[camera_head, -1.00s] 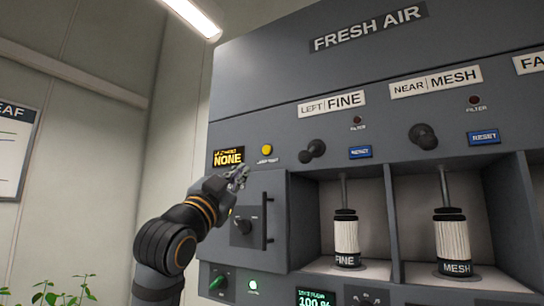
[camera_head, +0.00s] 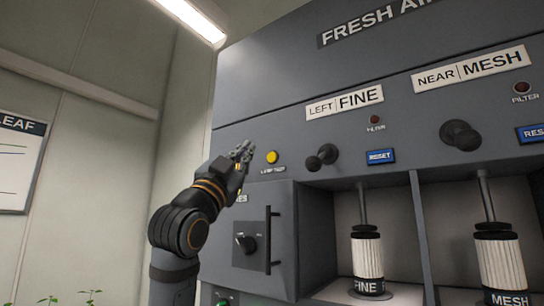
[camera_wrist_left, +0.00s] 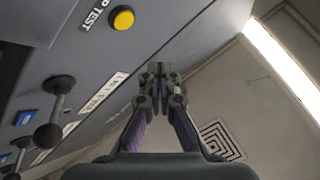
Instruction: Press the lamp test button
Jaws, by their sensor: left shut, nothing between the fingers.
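The lamp test button is a round yellow button (camera_head: 272,157) on the grey panel, with a small "LAMP TEST" label under it. It also shows in the left wrist view (camera_wrist_left: 123,18), at the top, beside the label. My left gripper (camera_head: 244,150) is shut and empty, just left of the button in the head view and apart from it. In the left wrist view its closed fingertips (camera_wrist_left: 158,70) lie below and right of the button. The gripper hides the display seen earlier left of the button. My right gripper is not in view.
A black knob (camera_head: 322,157) and a blue RESET button (camera_head: 380,156) are right of the button. Below is a cabinet door with a dark vertical handle (camera_head: 268,240). Filter cartridges (camera_head: 367,258) stand in open bays. Free space lies left of the panel.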

